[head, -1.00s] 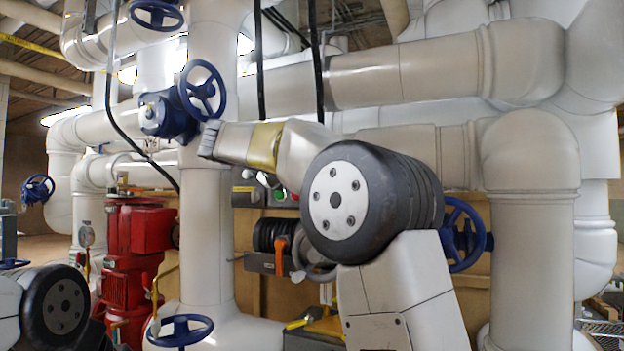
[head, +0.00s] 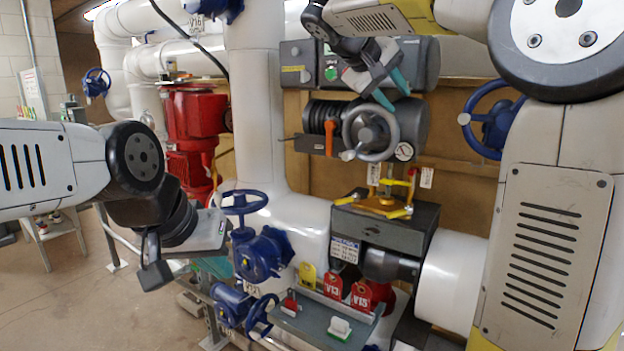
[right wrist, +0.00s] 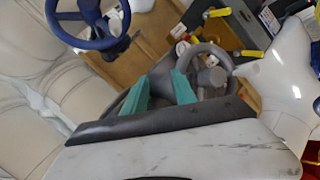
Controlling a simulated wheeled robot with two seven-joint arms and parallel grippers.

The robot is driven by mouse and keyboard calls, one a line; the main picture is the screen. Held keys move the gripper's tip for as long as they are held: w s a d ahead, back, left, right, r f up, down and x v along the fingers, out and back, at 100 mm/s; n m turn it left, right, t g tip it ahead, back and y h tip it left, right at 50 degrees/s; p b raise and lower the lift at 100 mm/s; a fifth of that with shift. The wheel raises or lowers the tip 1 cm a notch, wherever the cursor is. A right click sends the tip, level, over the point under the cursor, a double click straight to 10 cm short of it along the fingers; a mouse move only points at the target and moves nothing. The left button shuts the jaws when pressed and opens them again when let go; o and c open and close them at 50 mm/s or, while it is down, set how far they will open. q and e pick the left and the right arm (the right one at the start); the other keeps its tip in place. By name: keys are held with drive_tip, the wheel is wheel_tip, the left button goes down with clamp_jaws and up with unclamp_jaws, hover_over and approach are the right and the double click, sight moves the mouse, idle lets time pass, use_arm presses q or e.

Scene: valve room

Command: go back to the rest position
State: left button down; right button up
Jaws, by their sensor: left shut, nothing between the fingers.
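My left gripper (head: 213,266) hangs low at the left in the head view, below its dark wrist. It is shut and empty, close to the blue valves, and mostly hidden by its own wrist parts. My right gripper (head: 392,88) is at the upper middle, with teal fingers spread and nothing between them.
A blue handwheel (head: 489,118) stands beside my right arm. A blue valve (head: 262,255) and a grey tray (head: 345,304) with red tags are low in the middle. A red pump (head: 194,125) stands behind. Open floor (head: 60,295) lies at the lower left.

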drive_tip(key=s+a+f+m+g+y, duration=0.1)
drive_tip(key=s+a+f+y, duration=0.3)
drive_tip(key=s+f+y, duration=0.6)
drive_tip(key=s+f+m, duration=0.1)
drive_tip(key=s+f, duration=1.3)
drive_tip(key=s, duration=0.1)
drive_tip(key=shift+s+f+m+g+y, duration=0.25)
drive_tip(key=shift+f+m+g+y, duration=0.05)
drive_tip(key=shift+f+m, duration=0.1)
